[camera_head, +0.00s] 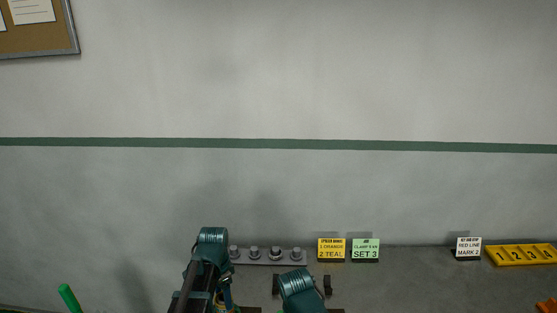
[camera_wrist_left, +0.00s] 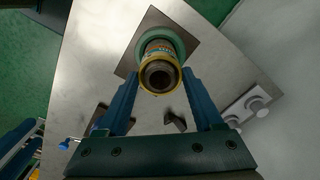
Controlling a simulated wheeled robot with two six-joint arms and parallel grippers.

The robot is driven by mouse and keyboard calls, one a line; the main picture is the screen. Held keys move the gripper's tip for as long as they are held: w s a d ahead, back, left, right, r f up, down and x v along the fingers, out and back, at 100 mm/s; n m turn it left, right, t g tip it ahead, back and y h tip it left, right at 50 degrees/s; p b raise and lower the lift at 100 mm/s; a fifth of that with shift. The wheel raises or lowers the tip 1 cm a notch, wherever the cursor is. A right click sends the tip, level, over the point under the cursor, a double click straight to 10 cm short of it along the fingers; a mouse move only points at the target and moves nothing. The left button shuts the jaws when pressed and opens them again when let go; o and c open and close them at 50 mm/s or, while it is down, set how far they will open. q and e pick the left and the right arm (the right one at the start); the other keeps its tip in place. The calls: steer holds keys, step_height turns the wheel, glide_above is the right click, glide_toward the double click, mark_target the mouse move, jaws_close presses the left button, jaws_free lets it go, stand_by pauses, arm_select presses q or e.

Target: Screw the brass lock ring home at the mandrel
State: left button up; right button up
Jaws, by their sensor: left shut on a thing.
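In the left wrist view, the yellow brass lock ring (camera_wrist_left: 159,93) sits around the open dark end of the mandrel (camera_wrist_left: 158,70). A teal collar (camera_wrist_left: 178,38) surrounds the mandrel behind it. My left gripper (camera_wrist_left: 159,82) has one blue finger on each side of the ring and is shut on it. In the head view, my left gripper (camera_head: 224,299) is low in the picture, with a little yellow showing at the bottom edge; the ring is mostly cut off there.
A grey strip with several knobs (camera_head: 255,253) stands at the bench's back. Yellow (camera_head: 331,249), green (camera_head: 366,250) and white (camera_head: 468,248) signs stand to its right. A yellow numbered rack (camera_head: 522,255) is at far right. A green rod (camera_head: 69,298) rises at lower left.

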arm_select(q)
steer(key=m, duration=0.6)
steer(key=shift+m, duration=0.7)
steer(key=o, duration=0.9)
jaws_close()
steer(key=shift+m, duration=0.4)
